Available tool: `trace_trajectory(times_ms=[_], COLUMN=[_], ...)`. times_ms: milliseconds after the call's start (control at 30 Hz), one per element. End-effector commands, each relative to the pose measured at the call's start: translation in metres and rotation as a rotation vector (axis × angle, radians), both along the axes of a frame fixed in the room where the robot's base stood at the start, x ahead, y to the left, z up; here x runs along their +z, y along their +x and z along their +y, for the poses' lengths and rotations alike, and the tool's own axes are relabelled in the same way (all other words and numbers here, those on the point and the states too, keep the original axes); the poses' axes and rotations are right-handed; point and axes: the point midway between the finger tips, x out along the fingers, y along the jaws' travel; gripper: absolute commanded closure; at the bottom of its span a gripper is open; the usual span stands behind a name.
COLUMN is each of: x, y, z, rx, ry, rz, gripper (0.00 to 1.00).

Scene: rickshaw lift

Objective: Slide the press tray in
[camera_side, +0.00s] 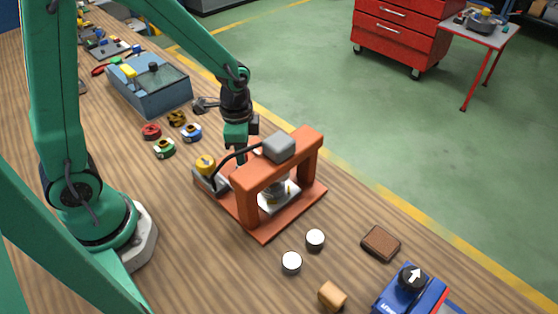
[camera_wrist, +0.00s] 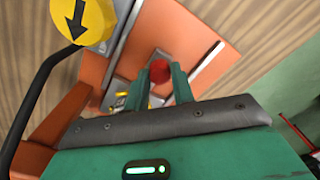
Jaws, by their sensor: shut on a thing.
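The press is an orange frame (camera_side: 305,163) on an orange base plate (camera_side: 264,232), with a grey block on top. The press tray is a pale metal plate (camera_side: 268,209), partly visible under the arch and partly hidden by the post. My gripper (camera_side: 240,158) is low behind the frame's left side, its fingertips mostly hidden. In the wrist view, my gripper (camera_wrist: 161,84) has its two green fingers close around a red knob (camera_wrist: 160,71). Metal parts show beside the fingers; how the knob joins the tray is hidden.
Several coloured rings and a blue-grey box (camera_side: 150,86) lie further left. Two white discs, a wooden cylinder (camera_side: 332,296), a brown block (camera_side: 380,243) and a blue device (camera_side: 408,296) lie in front.

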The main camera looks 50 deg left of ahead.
Motion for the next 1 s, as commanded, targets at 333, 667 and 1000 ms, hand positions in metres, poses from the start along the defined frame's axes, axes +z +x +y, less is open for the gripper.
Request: trace_trajectory(times_ms=[333, 667, 1000], x=[0.000, 0.000, 0.001], y=[0.001, 0.000, 0.000], z=[-0.026, -0.027, -0.025], rx=[-0.003, -0.005, -0.001], ry=[-0.001, -0.001, 0.000], rz=[-0.005, -0.004, -0.003], gripper=[1.00, 0.56, 0.54])
